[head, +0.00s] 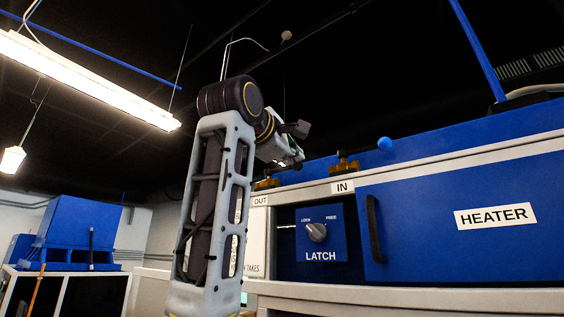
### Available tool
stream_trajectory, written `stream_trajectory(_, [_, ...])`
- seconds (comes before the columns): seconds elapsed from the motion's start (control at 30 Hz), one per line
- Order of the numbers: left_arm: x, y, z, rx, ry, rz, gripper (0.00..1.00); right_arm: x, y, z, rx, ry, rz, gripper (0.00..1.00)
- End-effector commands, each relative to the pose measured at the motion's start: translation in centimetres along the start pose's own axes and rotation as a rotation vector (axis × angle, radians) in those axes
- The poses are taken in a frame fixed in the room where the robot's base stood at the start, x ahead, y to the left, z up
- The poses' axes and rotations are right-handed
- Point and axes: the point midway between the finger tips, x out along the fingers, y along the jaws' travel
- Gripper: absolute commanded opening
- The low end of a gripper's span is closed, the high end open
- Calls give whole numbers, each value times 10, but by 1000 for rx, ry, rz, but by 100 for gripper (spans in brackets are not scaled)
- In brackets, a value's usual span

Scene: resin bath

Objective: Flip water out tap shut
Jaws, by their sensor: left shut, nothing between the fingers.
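The water out tap (265,184) is a brass fitting on top of the blue machine, above the OUT label (260,201). My left arm and gripper cover part of it, and I cannot make out its handle. My left gripper (297,162) is shut and empty, just above and to the right of the out tap in the picture. I cannot tell whether it touches the tap. The water in tap (345,166) stands to the right above the IN label (342,187), with its blue ball-ended handle (385,144) pointing right. My right gripper is not in view.
Below the taps are a LATCH panel with a knob (316,232) and a blue HEATER door (450,225) with a black handle (375,228). A blue unit (80,228) stands on a white cabinet at the far left. The space above the machine is mostly open.

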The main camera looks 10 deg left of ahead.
Motion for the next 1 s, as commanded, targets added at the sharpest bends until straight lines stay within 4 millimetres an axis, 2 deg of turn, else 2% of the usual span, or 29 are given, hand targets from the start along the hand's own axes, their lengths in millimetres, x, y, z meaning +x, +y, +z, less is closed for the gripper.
stream_trajectory(0.2, [-11, -8, 27, 1, -1, -1, 0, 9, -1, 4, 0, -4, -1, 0])
stream_trajectory(0.4, [-17, -10, 40, 0, 0, 0, 0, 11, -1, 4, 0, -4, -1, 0])
stream_trajectory(1.0, [-18, -10, 42, 0, 0, -1, 0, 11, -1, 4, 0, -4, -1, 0])
